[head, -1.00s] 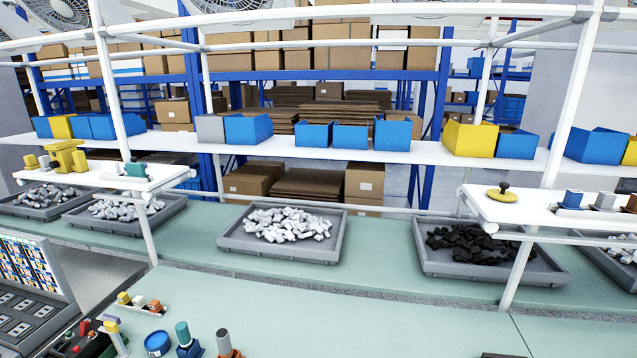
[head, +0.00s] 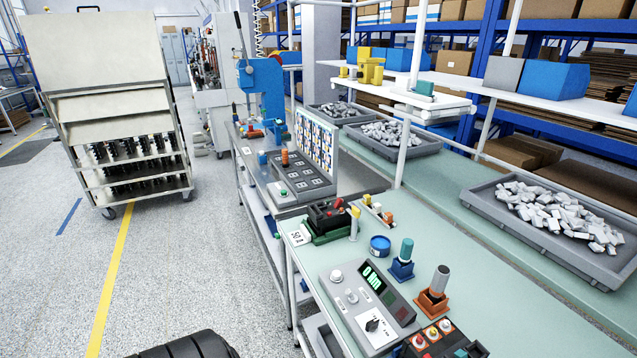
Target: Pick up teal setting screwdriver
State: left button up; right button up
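The teal setting screwdriver (head: 406,248) stands upright in a blue holder (head: 401,270) on the pale green bench. Only its teal handle shows; its lower part is hidden in the holder. A grey-handled tool (head: 440,279) stands in an orange holder (head: 432,303) to its right and nearer. Neither of my grippers is in view, and nothing is touching the screwdriver.
A grey test unit with a green display (head: 371,290) stands in front of the holders. A blue round tin (head: 380,246) is left of the screwdriver. A control box with coloured buttons (head: 440,338) is at the near edge. Open floor lies left, with a cart (head: 120,120) beyond.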

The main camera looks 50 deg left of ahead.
aim_at(405, 256)
jog(key=u, duration=1.5)
jog(key=i+j+z, duration=0.15)
jog(key=j, duration=0.15)
jog(key=i+j+z, duration=0.3)
jog(key=j, duration=0.35)
